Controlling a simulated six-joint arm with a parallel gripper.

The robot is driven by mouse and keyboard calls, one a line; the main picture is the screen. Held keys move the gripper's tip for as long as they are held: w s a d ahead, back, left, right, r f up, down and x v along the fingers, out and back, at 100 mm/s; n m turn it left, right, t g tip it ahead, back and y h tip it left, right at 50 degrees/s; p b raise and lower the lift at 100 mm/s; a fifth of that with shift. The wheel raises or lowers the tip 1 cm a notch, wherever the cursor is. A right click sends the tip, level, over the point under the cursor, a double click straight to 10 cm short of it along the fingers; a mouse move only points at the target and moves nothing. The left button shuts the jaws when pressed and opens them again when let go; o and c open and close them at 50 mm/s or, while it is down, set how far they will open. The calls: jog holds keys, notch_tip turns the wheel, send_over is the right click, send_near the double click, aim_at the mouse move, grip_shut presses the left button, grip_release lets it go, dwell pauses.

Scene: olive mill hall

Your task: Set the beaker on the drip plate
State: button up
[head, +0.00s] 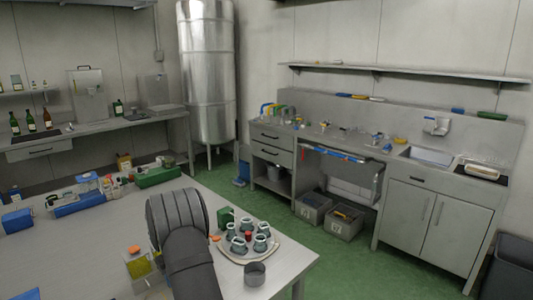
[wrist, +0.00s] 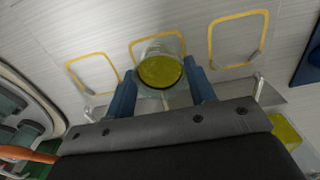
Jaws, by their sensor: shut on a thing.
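My gripper (wrist: 160,80) has its two blue fingers on either side of the beaker (wrist: 160,70), a clear vessel with yellow-green liquid, seen from above in the wrist view. The jaws are closed on it. Beneath and around it lies a pale surface with yellow outlined squares (wrist: 237,40), and the beaker overlaps the middle square. I cannot tell whether it touches the surface. In the head view my arm hides the gripper and the held beaker. I cannot pick out the drip plate with certainty.
A round tray (head: 231,256) with several cups stands right of my arm, beside a grey tin (head: 255,274) and a green block (head: 225,216). A yellow container (head: 138,266) stands left. A blue case (head: 17,221) lies farther left. The left front tabletop is clear.

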jog(key=shift+s+d, duration=0.1)
jog(key=shift+s+d, duration=1.1)
notch_tip(320, 180, up, 7)
jog(key=shift+f, duration=0.2)
jog(key=shift+s+d+f, duration=0.4)
jog(key=shift+f, duration=0.6)
jog(key=shift+s+d+f, duration=0.4)
jog(key=shift+f, duration=0.55)
jog(key=shift+s+d+f, duration=0.4)
jog(key=shift+f, duration=0.6)
jog(key=shift+f, duration=0.35)
